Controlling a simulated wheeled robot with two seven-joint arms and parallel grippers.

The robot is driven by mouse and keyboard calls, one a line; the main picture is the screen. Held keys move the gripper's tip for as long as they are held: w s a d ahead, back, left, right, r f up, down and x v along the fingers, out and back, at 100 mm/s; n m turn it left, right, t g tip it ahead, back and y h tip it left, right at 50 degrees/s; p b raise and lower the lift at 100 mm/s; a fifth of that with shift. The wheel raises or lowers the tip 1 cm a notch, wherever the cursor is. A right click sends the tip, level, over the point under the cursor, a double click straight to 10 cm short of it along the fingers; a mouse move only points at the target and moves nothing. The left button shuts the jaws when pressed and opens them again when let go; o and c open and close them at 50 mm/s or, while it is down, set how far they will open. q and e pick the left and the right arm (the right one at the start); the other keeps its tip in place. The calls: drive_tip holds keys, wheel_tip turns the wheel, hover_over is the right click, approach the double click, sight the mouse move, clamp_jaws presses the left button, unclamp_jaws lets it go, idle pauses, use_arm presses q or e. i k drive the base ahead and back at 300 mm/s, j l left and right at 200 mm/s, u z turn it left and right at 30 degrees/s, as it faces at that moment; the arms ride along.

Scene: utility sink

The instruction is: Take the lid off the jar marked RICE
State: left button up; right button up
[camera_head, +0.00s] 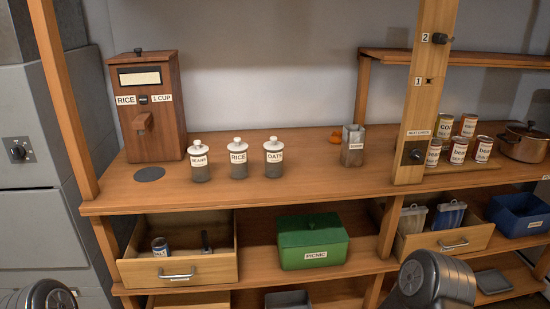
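The jar marked RICE (238,160) stands upright on the wooden counter, the middle one of three similar jars. It has a grey lower body, a pale label and a white lid (238,144) with a knob on top, and the lid is on. The jar marked BEANS (199,163) stands to its left. A jar whose label seems to read OATS (273,159) stands to its right. Both also have white lids on. Parts of my arms show at the bottom left and bottom right, well in front of the jars. Neither gripper's fingers are in view.
A wooden dispenser (149,105) labelled RICE and 1 CUP stands left of the jars. A grey metal container (352,147) stands to the right, before a wooden post (424,90). Below are an open drawer (180,270) and a green PICNIC box (313,242). Counter before the jars is clear.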

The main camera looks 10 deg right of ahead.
sight(237, 146)
drive_tip(key=i+l, duration=0.25)
drive_tip(key=l, duration=0.15)
drive_tip(key=i+l, duration=0.25)
drive_tip(key=l, duration=0.15)
drive_tip(key=i+l, duration=0.2)
drive_tip(key=l, duration=0.2)
drive_tip(key=i+l, duration=0.25)
drive_tip(key=l, duration=0.15)
drive_tip(key=u, duration=1.55)
